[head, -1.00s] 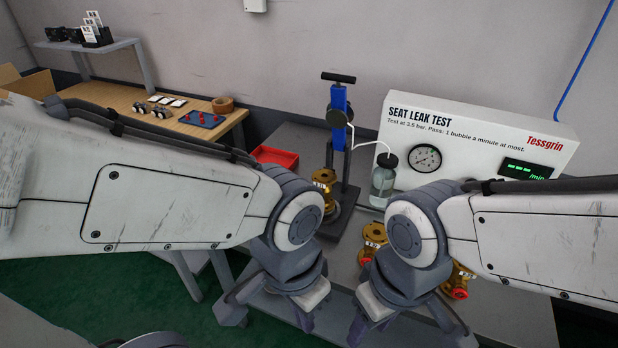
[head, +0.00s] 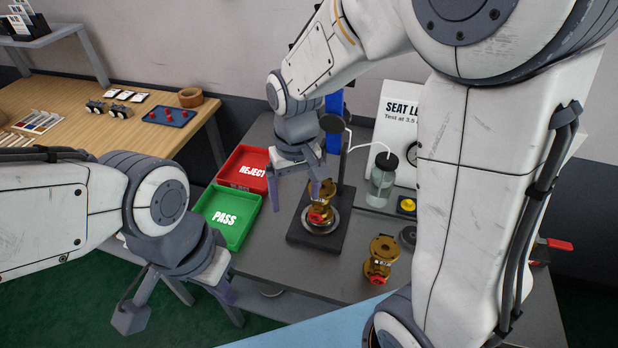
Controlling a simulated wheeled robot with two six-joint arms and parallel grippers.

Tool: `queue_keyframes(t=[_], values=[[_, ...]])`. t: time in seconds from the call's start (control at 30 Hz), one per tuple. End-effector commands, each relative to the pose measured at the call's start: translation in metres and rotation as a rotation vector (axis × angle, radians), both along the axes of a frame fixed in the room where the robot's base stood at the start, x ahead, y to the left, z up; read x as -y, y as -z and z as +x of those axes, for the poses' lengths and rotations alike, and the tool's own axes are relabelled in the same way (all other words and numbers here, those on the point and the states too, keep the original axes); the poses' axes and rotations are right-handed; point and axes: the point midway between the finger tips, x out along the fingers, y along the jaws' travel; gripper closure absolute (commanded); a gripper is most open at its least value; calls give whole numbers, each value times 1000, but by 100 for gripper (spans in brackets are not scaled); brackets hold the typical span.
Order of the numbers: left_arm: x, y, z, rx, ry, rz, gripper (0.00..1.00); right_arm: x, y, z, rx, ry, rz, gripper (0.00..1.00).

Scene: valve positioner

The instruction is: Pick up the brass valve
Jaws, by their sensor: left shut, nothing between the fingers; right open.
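A brass valve (head: 322,207) with a red-marked port stands upright on the round seat of the black test stand (head: 318,238). A second brass valve (head: 381,262) with a red port stands on the grey table to its right. My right gripper (head: 285,202) is open just above and left of the valve on the stand. One finger overlaps that valve's top in the picture; I cannot tell whether it touches. My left gripper (head: 224,291) is shut and empty, low at the left by the table's front edge. My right arm hides the table's right part.
A green PASS tray (head: 243,241) and a red REJECT tray (head: 228,175) lie left of the stand. A glass bottle with a tube (head: 382,185) and the white leak-test panel (head: 396,105) stand behind. A wooden bench (head: 60,95) holds small parts.

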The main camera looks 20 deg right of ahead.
Motion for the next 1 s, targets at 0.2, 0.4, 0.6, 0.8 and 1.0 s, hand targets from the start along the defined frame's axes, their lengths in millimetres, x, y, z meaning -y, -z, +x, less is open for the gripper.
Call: queue_keyframes(t=[0.2, 0.4, 0.6, 0.8, 1.0], values=[[0, -20, 0, 0, 0, 0, 100, 69, 13, 60, -20, 250, -21, 10], [0, -23, 0, 0, 0, 0, 100, 83, 40, 68, -24, 293, -26, 10], [0, -24, 0, 0, 0, 0, 100, 82, 66, 68, -22, 290, -25, 10], [0, -26, 0, 0, 0, 0, 100, 81, 82, 67, -23, 289, -25, 10], [0, -29, 0, 0, 0, 0, 100, 81, 113, 67, -24, 288, -25, 10]])
